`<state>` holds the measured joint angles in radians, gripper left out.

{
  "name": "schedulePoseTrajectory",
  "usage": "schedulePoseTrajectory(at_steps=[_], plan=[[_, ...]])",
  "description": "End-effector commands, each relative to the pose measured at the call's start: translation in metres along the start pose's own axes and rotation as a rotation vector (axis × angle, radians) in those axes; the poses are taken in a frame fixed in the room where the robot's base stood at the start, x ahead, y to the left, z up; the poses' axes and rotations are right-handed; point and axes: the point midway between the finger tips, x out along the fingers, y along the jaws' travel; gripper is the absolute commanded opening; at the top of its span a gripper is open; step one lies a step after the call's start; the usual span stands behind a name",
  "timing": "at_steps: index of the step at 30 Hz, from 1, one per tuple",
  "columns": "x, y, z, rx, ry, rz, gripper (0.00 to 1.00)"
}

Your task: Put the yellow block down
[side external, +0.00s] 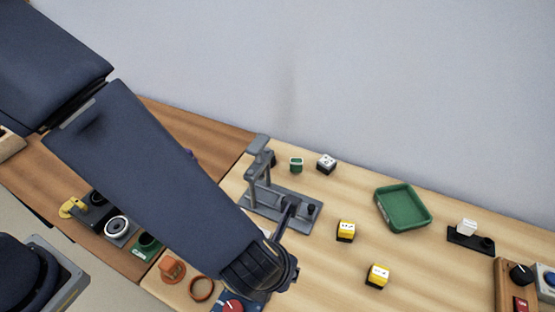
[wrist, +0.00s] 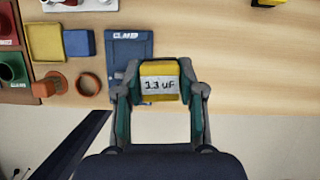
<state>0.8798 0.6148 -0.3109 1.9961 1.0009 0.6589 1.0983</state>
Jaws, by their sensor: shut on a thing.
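A yellow block with a white label reading about "13 uF" (wrist: 159,69) is between the fingers of my gripper (wrist: 160,86) in the wrist view. The gripper is shut on it. Beyond the block lies bare wooden table, and a blue plate with white lettering (wrist: 124,50) lies just left of it. I cannot tell the block's height above the table. In the side external view my gripper is mostly hidden by my arm, and the held block does not show.
A green tray (side external: 421,222) looks empty. A grey clamp stand (side external: 262,175) stands behind my gripper. A yellow tray (wrist: 45,43), a blue block (wrist: 79,43) and orange parts (wrist: 50,84) lie left. The table's front edge runs close by the gripper.

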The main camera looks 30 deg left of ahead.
Motion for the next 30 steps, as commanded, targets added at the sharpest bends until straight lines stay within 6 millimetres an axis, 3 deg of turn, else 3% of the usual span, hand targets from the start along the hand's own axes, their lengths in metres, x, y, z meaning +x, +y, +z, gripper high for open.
schedulePoseTrajectory(at_steps=[5,7,11,14,21,26,30], plan=[[-0.009,0.01,-0.009,0.029,0.013,-0.014,0.09],[-0.005,0.018,-0.003,0.017,0.017,-0.009,0.09],[0.006,0.04,0.023,-0.048,0.021,0.017,0.09],[0.019,0.07,0.054,-0.138,0.022,0.054,0.09],[0.049,0.18,0.124,-0.42,0.023,0.166,0.09],[0.059,0.266,0.151,-0.613,0.021,0.245,0.09],[0.061,0.348,0.16,-0.797,0.016,0.319,0.09]])
